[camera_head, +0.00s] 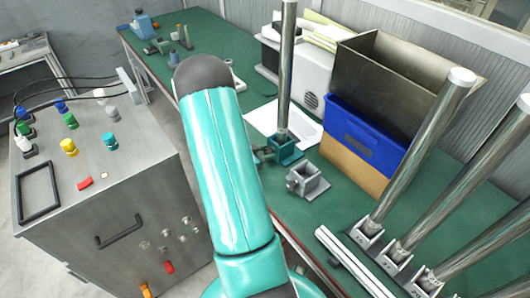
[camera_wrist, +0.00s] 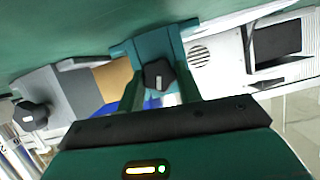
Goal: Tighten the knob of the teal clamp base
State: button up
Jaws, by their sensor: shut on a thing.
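The teal clamp base (camera_head: 287,153) stands on the green bench with a shiny metal pole (camera_head: 286,70) upright in it. In the wrist view the teal clamp base (camera_wrist: 176,45) is at the upper middle, with its black knob (camera_wrist: 158,76) facing my camera. My gripper (camera_wrist: 159,82) has one finger on each side of the knob and is shut on it. In the head view my teal arm hides most of the gripper, and the knob is hard to make out there.
A grey clamp base (camera_head: 308,183) without a pole stands close in front of the teal one. A blue bin (camera_head: 365,138) and a metal box are behind to the right. Several poles in clamps stand at the right. A grey control cabinet (camera_head: 110,210) is at the left.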

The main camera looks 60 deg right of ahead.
jog(key=m+t+h, duration=0.1)
jog(key=m, duration=0.1)
jog(key=m+t, duration=0.1)
jog(key=m, duration=0.1)
jog(key=shift+s+a+f+m+t+h, duration=0.15)
jog(key=shift+m+t+h, duration=0.25)
jog(key=m+t+h, duration=0.1)
jog(key=m+h, duration=0.1)
jog(key=m, duration=0.2)
jog(key=shift+s+f+m, duration=0.1)
jog(key=shift+m, duration=0.2)
jog(key=shift+t, duration=0.3)
jog(key=o, duration=1)
jog(key=shift+a, duration=0.15)
jog(key=w+a+r, duration=0.1)
jog(key=a, duration=1.2)
jog(key=shift+w+a+r, duration=0.15)
jog(key=shift+a+r, duration=0.05)
jog(key=shift+r, duration=0.1)
